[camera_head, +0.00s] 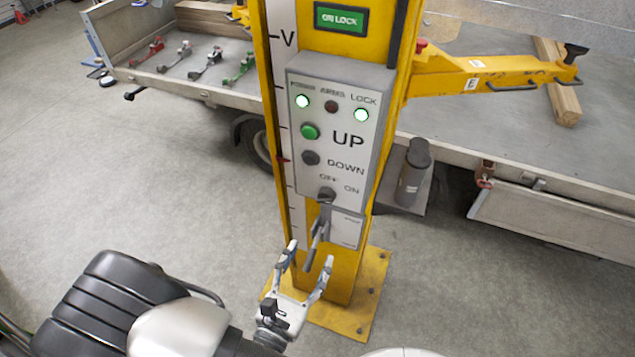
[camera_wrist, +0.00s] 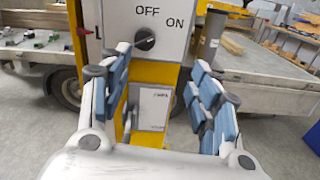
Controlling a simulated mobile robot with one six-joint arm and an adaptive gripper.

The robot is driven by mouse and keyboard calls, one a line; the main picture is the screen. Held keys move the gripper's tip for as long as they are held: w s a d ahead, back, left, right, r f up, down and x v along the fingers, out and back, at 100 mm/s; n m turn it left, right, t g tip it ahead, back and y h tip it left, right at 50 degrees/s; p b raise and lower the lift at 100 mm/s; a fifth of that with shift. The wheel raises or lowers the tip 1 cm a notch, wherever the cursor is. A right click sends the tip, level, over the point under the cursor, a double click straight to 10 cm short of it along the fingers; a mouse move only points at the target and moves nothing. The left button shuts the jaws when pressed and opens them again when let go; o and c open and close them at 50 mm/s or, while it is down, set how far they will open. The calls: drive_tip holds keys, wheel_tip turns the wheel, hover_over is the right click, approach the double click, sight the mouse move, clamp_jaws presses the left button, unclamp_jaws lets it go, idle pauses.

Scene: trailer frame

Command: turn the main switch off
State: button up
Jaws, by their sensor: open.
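The main switch (camera_head: 326,194) is a dark rotary knob at the bottom of the grey control panel (camera_head: 355,95), under the OFF and ON labels. In the wrist view the knob (camera_wrist: 145,39) shows near the top centre, and its grip looks slanted up to the right, towards ON. My gripper (camera_head: 309,251) is open and empty, in front of the yellow post and lower than the knob in the head view. In the wrist view its blue-padded fingers (camera_wrist: 160,62) stand wide apart, with the knob beyond the gap. The gripper does not appear to touch the knob.
The panel also has a green UP button (camera_head: 310,132), a dark DOWN button (camera_head: 311,158) and lit POWER and LOCK lamps. A grey lever (camera_head: 319,228) hangs below the knob, close to my fingers. A yellow arm (camera_head: 480,75) and the trailer bed (camera_head: 470,130) are behind.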

sight(323, 202)
drive_tip(key=shift+n+y, duration=0.8)
drive_tip(key=x, duration=1.1)
drive_tip(key=a+x, duration=0.1)
drive_tip(key=x, duration=0.4)
drive_tip(key=shift+w+f, duration=0.2)
drive_tip(key=shift+w, duration=0.3)
drive_tip(key=c, duration=1.1)
drive_tip(key=shift+n, duration=0.3)
drive_tip(key=n+p, duration=0.1)
drive_tip(key=n, duration=0.4)
drive_tip(key=shift+a+p, duration=0.1)
drive_tip(key=shift+p, duration=0.3)
drive_tip(key=n+p, duration=0.1)
drive_tip(key=n, duration=0.4)
drive_tip(key=shift+n+g+p, duration=0.3)
